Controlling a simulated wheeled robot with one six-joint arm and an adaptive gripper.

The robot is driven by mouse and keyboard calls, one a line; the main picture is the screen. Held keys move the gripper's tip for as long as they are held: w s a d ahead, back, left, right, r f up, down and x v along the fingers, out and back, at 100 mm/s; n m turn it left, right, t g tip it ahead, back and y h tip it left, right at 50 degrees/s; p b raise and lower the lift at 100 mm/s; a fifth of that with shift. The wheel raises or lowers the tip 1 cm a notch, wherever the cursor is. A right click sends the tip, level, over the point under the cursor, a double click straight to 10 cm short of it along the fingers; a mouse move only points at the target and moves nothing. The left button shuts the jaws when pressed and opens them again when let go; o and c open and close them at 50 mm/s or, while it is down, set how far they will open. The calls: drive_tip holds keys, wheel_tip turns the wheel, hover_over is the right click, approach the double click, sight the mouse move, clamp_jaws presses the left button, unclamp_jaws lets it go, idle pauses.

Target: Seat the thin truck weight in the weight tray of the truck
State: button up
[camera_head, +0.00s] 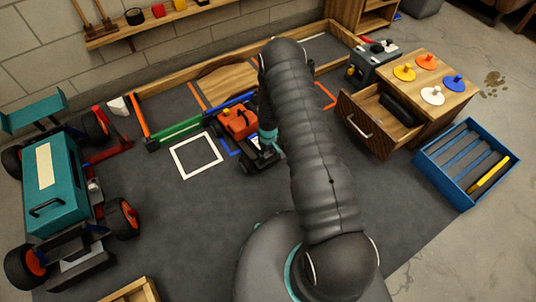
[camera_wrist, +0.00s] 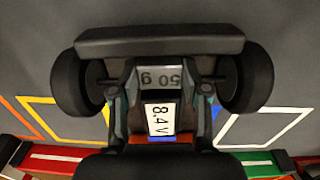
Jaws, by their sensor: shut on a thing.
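The small truck with an orange-red body (camera_head: 236,121) stands on the dark mat, partly hidden by my arm in the head view. In the wrist view one end of it shows, with a dark bumper (camera_wrist: 160,41) between two black wheels. A grey thin weight (camera_wrist: 161,74) marked "50 g" lies between the wheels, just behind the bumper. My gripper (camera_wrist: 160,82) is shut on this weight, over that end of the truck. A white label (camera_wrist: 160,118) reading "8.4 V" shows beside it. The weight tray is largely covered; I cannot tell whether the weight rests fully in it.
A large teal truck (camera_head: 57,186) stands at left. A white square outline (camera_head: 196,155) marks clear mat beside the small truck. At right are a wooden cabinet with an open drawer (camera_head: 376,127) and colored knobs, and a blue crate (camera_head: 425,170). A wooden border runs behind.

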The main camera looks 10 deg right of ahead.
drive_tip(key=shift+s+d+f+b, duration=0.1)
drive_tip(key=shift+s+f+b, duration=0.05)
drive_tip(key=shift+f+b, duration=0.15)
drive_tip(key=shift+s+f+b, duration=0.15)
drive_tip(key=shift+f, duration=0.25)
drive_tip(key=shift+o, duration=0.3)
drive_tip(key=shift+f, duration=0.1)
drive_tip(key=shift+f+b, duration=0.15)
drive_tip(key=shift+b, duration=0.2)
clamp_jaws()
drive_tip(key=o, duration=1.1)
unclamp_jaws()
drive_tip(key=shift+d, duration=0.1)
drive_tip(key=shift+o, duration=0.4)
drive_tip(key=shift+f, duration=0.35)
drive_tip(key=shift+w+r, duration=0.15)
drive_tip(key=shift+r, duration=0.2)
drive_tip(key=shift+r, duration=0.15)
